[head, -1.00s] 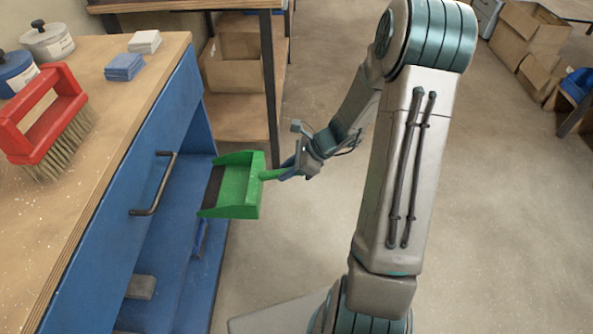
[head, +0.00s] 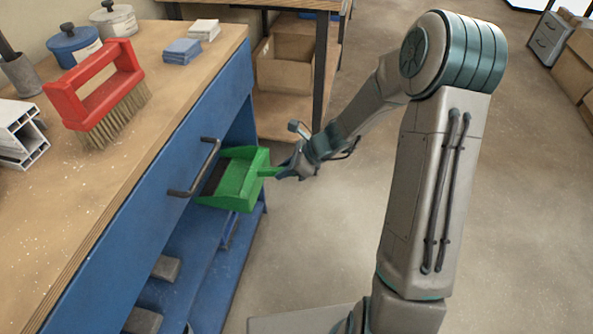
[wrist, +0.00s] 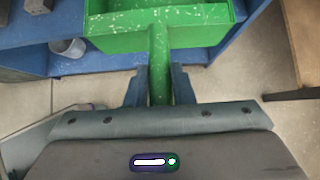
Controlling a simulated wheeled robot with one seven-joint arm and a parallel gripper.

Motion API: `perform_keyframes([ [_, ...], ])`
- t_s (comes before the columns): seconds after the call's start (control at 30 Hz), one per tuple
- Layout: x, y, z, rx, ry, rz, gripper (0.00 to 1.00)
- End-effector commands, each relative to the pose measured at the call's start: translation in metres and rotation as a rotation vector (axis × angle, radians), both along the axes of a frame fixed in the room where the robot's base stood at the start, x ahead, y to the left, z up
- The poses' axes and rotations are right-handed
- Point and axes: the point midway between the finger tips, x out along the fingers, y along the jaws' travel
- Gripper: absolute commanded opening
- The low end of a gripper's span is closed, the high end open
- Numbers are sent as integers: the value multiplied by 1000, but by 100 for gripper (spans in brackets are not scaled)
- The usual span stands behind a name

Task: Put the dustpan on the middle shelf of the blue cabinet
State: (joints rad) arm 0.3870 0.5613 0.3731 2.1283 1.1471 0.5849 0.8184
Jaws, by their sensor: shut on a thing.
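The green dustpan (head: 240,181) is held by its handle in my gripper (head: 287,172), to the right of the blue cabinet (head: 150,222) under the bench top. Its dark front lip points left, at the cabinet's open front, just beyond the bar handle. In the wrist view my gripper (wrist: 159,86) is shut on the green handle, and the pan (wrist: 190,32) extends ahead over the cabinet. The cabinet's lower shelf (head: 205,290) shows below the pan. How far the pan is inside the opening, and the shelf behind it, I cannot tell.
A dark bar handle (head: 197,168) sticks out from the blue front beside the pan. Grey blocks (head: 165,268) lie lower in the cabinet. A red brush (head: 98,92) stands on the bench top. Open floor (head: 310,245) lies to the right.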

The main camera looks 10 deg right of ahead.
Motion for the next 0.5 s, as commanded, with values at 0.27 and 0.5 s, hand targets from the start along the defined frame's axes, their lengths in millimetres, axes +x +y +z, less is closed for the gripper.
perform_keyframes([
  [0.27,11,31,-2,2,-2,4,0],
  [0.5,20,57,-3,2,-1,2,0],
])
